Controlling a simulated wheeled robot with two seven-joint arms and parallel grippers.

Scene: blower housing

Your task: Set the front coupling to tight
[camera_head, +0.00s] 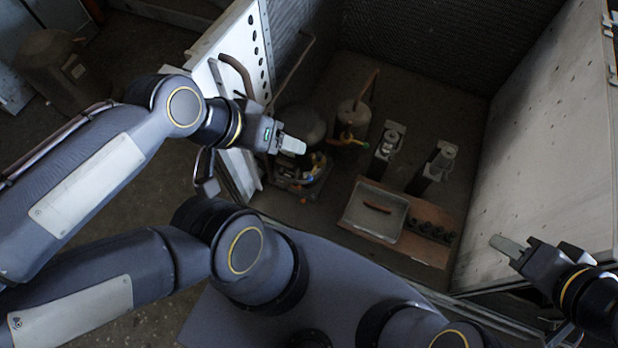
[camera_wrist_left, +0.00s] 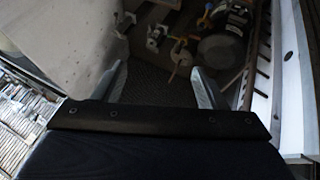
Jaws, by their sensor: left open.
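Two coloured fittings show inside the blower housing: a yellow one (camera_head: 350,139) beside a tank and an orange-and-yellow one (camera_head: 316,163) near my left gripper. I cannot tell which is the front coupling, or how tight either is. My left gripper (camera_head: 293,146) reaches in from the left, just above and left of the nearer fitting. In the left wrist view its fingers (camera_wrist_left: 161,80) are apart and empty, with an orange fitting (camera_wrist_left: 182,58) beyond them. My right gripper (camera_head: 508,245) is at the right, away from the fittings; its jaw gap is not clear.
A brown board (camera_head: 428,251) with a grey tray (camera_head: 358,217) and several dark round pieces lies on the housing floor. Two small upright devices (camera_head: 385,150) (camera_head: 436,163) stand behind it.

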